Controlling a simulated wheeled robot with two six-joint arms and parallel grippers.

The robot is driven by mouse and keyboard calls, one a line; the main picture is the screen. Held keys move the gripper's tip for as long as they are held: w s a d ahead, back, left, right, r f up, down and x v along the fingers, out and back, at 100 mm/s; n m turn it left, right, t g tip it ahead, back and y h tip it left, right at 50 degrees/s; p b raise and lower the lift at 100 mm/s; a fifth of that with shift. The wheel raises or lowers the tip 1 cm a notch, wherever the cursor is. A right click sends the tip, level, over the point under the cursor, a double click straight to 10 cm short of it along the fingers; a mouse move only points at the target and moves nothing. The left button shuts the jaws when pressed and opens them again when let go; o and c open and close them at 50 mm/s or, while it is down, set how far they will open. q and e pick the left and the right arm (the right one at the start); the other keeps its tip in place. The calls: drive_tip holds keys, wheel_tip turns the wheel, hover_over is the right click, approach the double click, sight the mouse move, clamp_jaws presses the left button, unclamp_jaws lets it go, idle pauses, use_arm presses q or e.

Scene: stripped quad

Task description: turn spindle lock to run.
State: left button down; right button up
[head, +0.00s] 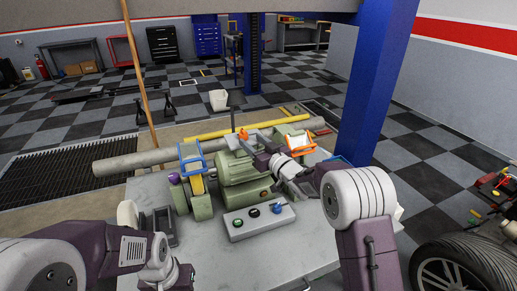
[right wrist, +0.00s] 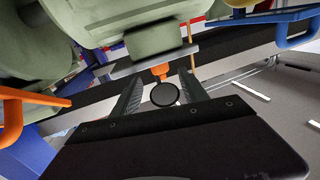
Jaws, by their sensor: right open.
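A green bench machine (head: 240,170) stands on the grey table. A small orange part (head: 243,134), perhaps the spindle lock, sits at its far top. In the right wrist view this orange part (right wrist: 160,71) shows below a green housing, just beyond my fingertips. My right gripper (head: 246,146) reaches over the machine from the right. In the right wrist view its dark fingers (right wrist: 160,88) are apart. A round black disc (right wrist: 164,94) appears between them; contact cannot be told. No run marking is legible. My left gripper (head: 180,277) is low at the front left, its fingers unclear.
A grey control box (head: 258,222) with green, black and blue controls is on the table front. Blue (head: 192,158) and orange (head: 299,142) guards flank the machine. A dark tray (head: 163,226) stands left. Bare table (head: 240,262) lies in front.

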drive_tip(key=shift+b+v, duration=0.65)
drive_tip(key=shift+v, duration=1.5)
